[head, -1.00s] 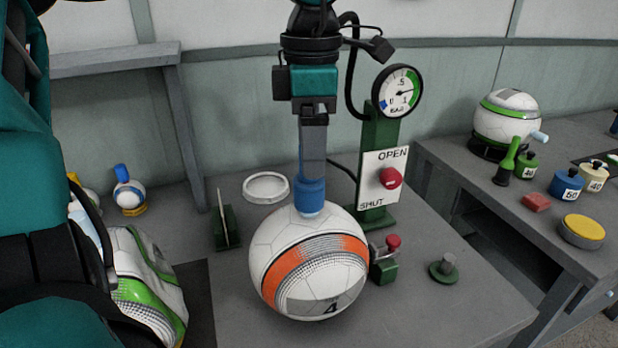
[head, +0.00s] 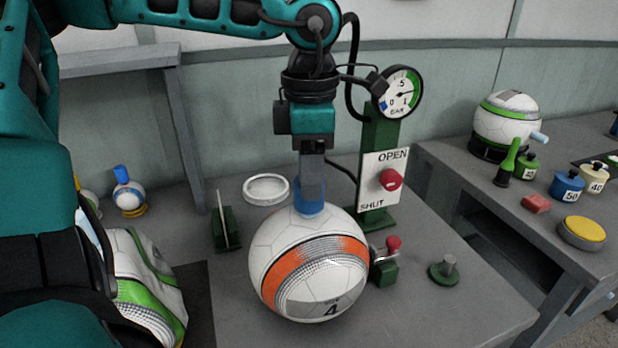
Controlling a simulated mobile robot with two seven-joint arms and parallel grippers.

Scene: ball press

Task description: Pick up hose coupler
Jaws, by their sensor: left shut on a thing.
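The blue hose coupler (head: 308,208) sits on top of a white and orange ball marked 4 (head: 308,265). My left gripper (head: 312,197) comes down upright from above and is shut on the coupler. Its grey fingers cover much of the coupler, and only its lower part and sides show. Whether the coupler is clear of the ball cannot be told; it appears to touch it. My right gripper is not in view.
A green post with an OPEN/SHUT panel (head: 379,165) and gauge (head: 398,93) stands right behind the ball. A red-knobbed valve (head: 385,262) is close beside the ball. A white ring (head: 266,188) lies behind. Another ball (head: 148,290) is at left.

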